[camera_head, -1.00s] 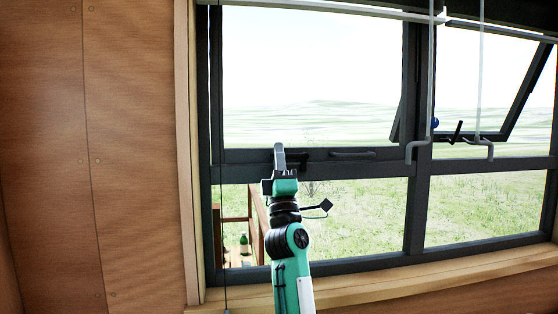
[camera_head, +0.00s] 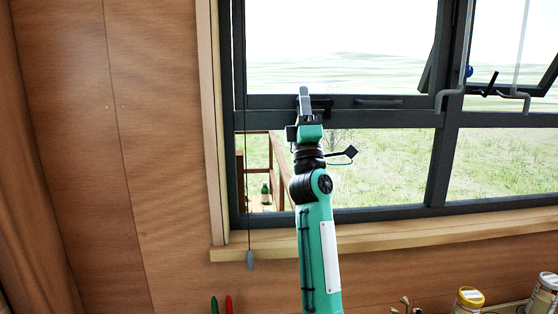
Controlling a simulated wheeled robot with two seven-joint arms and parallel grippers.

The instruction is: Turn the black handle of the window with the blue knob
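The blue knob (camera_head: 469,71) is small and round, at the right of the camera_head view beside the post between the two windows. A black handle (camera_head: 490,84) sticks up at an angle just right of it, at the bottom of the tilted-open right sash (camera_head: 541,83). My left gripper (camera_head: 304,97) is upright in front of the left window's middle rail, well left of the knob and handle. Its grey fingers are seen edge-on, so their opening is unclear. I see nothing held in it. My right gripper is out of view.
The left window's rail carries a flat black bar (camera_head: 378,102) right of my gripper. Grey hooked rods (camera_head: 450,97) hang before the windows. A wooden sill (camera_head: 380,235) runs below, with jars (camera_head: 467,299) at lower right. A cord weight (camera_head: 250,260) hangs at left.

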